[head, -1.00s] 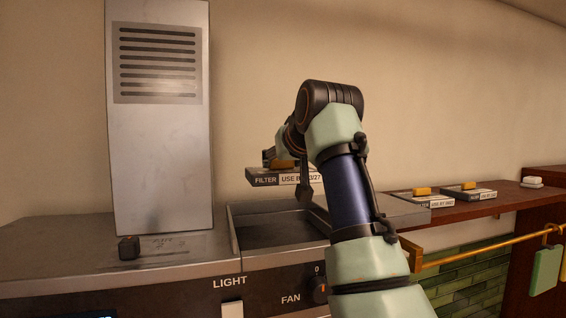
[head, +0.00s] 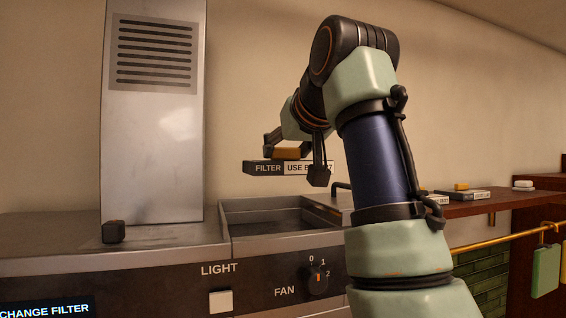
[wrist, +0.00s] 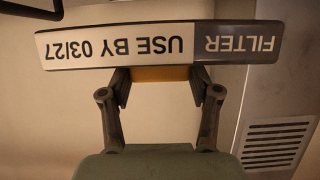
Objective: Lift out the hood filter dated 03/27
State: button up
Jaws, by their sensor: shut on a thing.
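The hood filter (head: 268,168) is a thin dark slab with a white label and a yellow-orange handle (head: 286,153) on top. In the wrist view the filter (wrist: 115,46) shows upside down and reads "FILTER USE BY 03/27". My gripper (head: 292,156) is shut on its handle; the two fingers also show in the wrist view (wrist: 160,82). The filter hangs roughly level, clear above the open rectangular recess (head: 265,229) in the hood top. One finger covers part of the label in the head view.
A steel duct (head: 153,150) stands left. A small black block (head: 113,232) sits on the hood. A brass rail (head: 500,238) runs at right.

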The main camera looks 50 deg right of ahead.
jog(key=s+a+b, duration=0.5)
jog(key=s+b, duration=0.2)
jog(key=s, duration=0.3)
jog(key=shift+a, duration=0.3)
dwell(0.4)
